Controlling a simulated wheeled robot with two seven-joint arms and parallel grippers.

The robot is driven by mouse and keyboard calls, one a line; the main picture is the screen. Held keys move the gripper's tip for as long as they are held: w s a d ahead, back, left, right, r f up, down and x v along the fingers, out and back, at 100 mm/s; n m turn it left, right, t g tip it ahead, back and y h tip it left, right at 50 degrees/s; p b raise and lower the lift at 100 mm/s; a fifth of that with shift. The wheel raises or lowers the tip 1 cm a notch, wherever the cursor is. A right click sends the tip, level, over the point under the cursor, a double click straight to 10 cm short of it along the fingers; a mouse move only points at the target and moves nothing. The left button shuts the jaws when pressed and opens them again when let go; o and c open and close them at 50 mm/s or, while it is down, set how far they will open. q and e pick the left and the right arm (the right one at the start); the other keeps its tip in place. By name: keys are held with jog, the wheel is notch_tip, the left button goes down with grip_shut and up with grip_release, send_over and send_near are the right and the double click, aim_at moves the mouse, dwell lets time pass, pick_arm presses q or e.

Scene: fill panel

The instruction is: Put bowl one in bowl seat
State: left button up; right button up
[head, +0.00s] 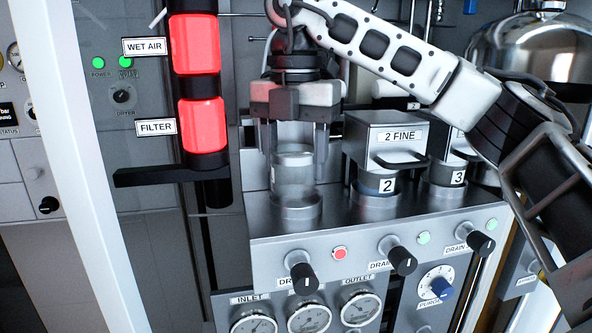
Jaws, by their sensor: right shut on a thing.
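Bowl one (293,172), a clear cylinder, stands upright at the leftmost station of the metal panel. My right gripper (295,148) points down from above with its fingers on both sides of the bowl's upper part, shut on it. The bowl seat (295,209) is the round metal collar directly below. The bowl is lined up over it, but I cannot tell whether it is fully down inside. The gripper body hides what is above the bowl. My left gripper is not in view.
Housing "2 FINE" (396,138) with bowl 2 (379,186) stands close on the right, and bowl 3 (448,174) is beyond. Black drain knobs (304,279) jut from the front. A red lamp (339,253) is lit. Red filter columns (203,125) stand left.

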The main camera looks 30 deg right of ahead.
notch_tip(320, 180, down, 2)
jog(key=shift+d+f, duration=0.1)
jog(key=shift+d, duration=0.05)
jog(key=o, duration=1)
notch_tip(320, 180, up, 12)
jog(key=shift+r, duration=0.1)
dwell(0.3)
